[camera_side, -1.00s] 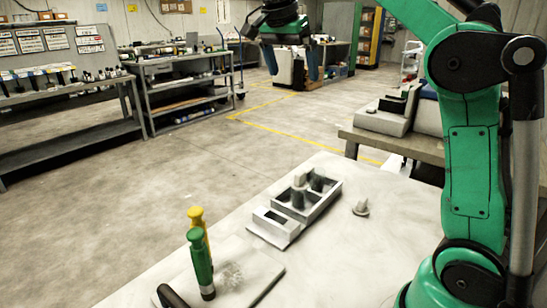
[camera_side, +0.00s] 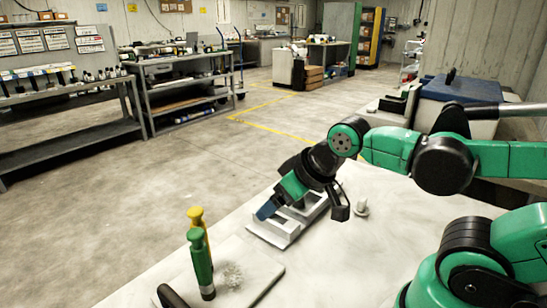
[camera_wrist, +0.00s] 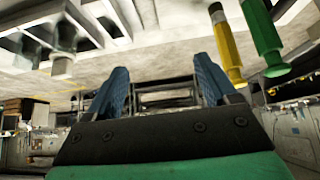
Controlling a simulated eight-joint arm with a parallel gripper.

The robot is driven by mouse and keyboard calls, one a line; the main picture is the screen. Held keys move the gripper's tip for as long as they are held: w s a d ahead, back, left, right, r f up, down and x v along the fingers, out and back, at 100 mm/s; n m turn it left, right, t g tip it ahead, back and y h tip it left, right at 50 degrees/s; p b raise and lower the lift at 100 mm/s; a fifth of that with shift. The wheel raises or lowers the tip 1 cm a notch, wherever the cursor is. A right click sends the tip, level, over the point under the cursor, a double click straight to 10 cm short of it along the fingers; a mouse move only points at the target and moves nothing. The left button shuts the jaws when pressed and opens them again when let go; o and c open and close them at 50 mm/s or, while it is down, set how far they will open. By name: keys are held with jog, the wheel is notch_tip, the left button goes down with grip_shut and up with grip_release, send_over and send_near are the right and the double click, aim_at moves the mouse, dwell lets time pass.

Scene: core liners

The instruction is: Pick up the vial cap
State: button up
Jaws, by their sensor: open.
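A small pale piece with a wider base (camera_side: 361,207) stands on the table to the right of the tray in the side view. It may be the vial cap, but I cannot tell for sure. My gripper (camera_side: 266,211) reaches down over the left front part of the grey tray (camera_side: 287,238) and hides much of it. In the wrist view my gripper's blue fingers (camera_wrist: 161,80) are apart with nothing held between them. A small pale piece (camera_wrist: 62,67) also shows there at upper left, beside the slotted tray (camera_wrist: 112,42).
A green tube (camera_side: 202,262) and a yellow tube (camera_side: 196,214) stand upright at the table's left front, near a pale flat board (camera_side: 262,270). Both tubes show at upper right in the wrist view.

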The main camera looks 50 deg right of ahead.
jog(key=g, duration=0.7)
send_over(363, 198)
jog(key=f, duration=0.7)
jog(key=shift+w+a, duration=0.15)
jog(key=shift+a, duration=0.05)
jog(key=shift+s+d+f, duration=0.2)
jog(key=shift+f, duration=2.7)
